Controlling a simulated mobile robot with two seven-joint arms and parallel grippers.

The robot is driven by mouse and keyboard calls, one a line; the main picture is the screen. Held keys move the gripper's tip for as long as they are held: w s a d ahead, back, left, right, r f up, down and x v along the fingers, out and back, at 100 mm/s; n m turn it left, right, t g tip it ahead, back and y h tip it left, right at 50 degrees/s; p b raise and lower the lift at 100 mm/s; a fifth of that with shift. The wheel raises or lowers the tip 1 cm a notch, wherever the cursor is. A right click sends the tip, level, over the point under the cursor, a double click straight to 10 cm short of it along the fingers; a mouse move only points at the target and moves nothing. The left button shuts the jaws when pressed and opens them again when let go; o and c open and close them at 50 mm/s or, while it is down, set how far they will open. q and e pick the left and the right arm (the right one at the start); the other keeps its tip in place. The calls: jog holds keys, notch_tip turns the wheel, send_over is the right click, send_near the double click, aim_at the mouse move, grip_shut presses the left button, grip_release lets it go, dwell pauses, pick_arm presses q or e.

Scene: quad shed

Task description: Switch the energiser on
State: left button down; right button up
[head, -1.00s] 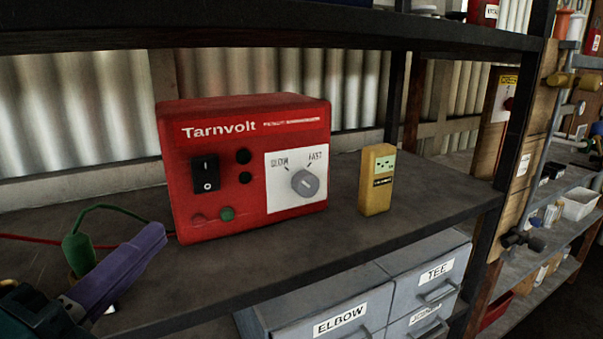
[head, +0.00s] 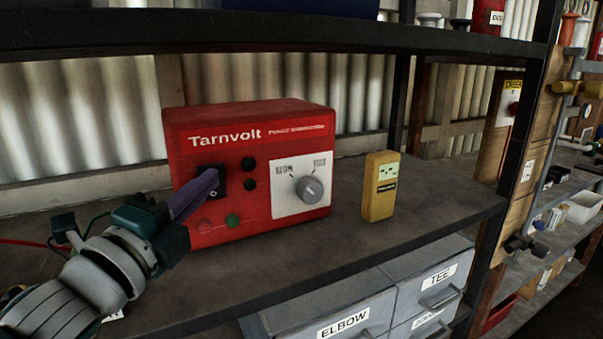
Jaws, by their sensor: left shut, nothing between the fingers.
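The energiser (head: 260,130) is a red box labelled Tarnvolt, standing upright on the grey shelf. Its black rocker switch (head: 221,181) is at the left of its front face, partly hidden by my gripper; a white "O" mark shows at its lower part. A grey dial (head: 309,189) sits on a white panel at the right of the face. My left gripper (head: 214,180) is shut and empty, its purple fingers pointing at the switch. The tips overlap the switch; whether they touch it I cannot tell. My right gripper is not in view.
A yellow handheld meter (head: 380,187) stands right of the energiser. Red and green leads (head: 30,242) lie at the left. Grey drawers (head: 345,312) sit below the shelf (head: 440,195). A black post (head: 522,130) and an upper shelf (head: 280,35) bound the space.

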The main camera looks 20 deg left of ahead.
pick_arm(q)
jog(key=shift+w+a+r, duration=0.1)
jog(key=shift+w+a, duration=0.15)
jog(key=shift+a, duration=0.05)
